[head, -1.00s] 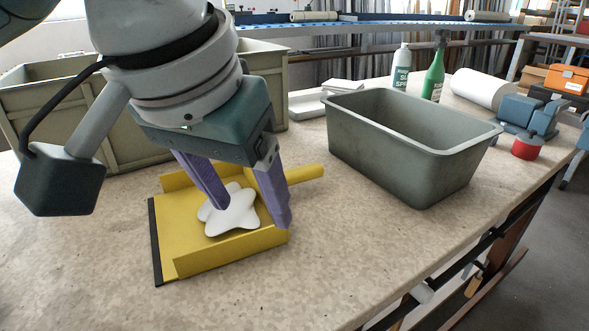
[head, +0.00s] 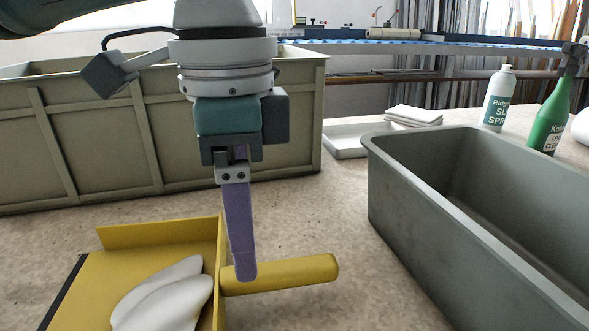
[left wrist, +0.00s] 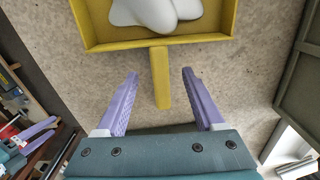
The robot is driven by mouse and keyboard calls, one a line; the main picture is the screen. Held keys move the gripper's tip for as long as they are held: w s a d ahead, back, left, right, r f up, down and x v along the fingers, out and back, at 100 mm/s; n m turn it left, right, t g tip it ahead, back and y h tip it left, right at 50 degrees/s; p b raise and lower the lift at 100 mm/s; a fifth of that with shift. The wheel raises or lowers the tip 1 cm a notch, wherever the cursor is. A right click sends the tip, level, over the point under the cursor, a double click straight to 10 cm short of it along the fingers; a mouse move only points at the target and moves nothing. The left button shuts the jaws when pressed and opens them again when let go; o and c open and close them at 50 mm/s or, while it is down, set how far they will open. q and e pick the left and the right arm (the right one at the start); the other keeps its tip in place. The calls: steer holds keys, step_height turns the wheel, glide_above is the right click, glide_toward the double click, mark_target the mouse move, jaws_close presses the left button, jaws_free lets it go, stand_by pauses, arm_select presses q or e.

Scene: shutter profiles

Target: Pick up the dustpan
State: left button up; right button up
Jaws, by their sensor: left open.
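The yellow dustpan (head: 110,258) lies on the speckled worktop at the lower left of the head view, with its handle (head: 290,273) pointing right. A white, lobed object (head: 170,298) lies in its pan. My left gripper (head: 243,278) points down at the handle, close to where it meets the pan. In the left wrist view the two purple fingers (left wrist: 160,75) are apart, with the handle (left wrist: 161,80) between them and not gripped. The dustpan's back wall (left wrist: 120,44) shows above. My right gripper does not show in the head view.
A grey tub (head: 400,215) stands to the right and a large beige crate (head: 100,150) behind. A white tray (head: 345,140), a white spray bottle (head: 496,100) and a green bottle (head: 548,120) stand farther back. The worktop between dustpan and tub is clear.

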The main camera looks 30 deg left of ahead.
arm_select(q)
step_height(320, 180, down, 5)
steer(key=shift+f+b, duration=0.1)
steer(key=shift+b, duration=0.5)
jaws_close()
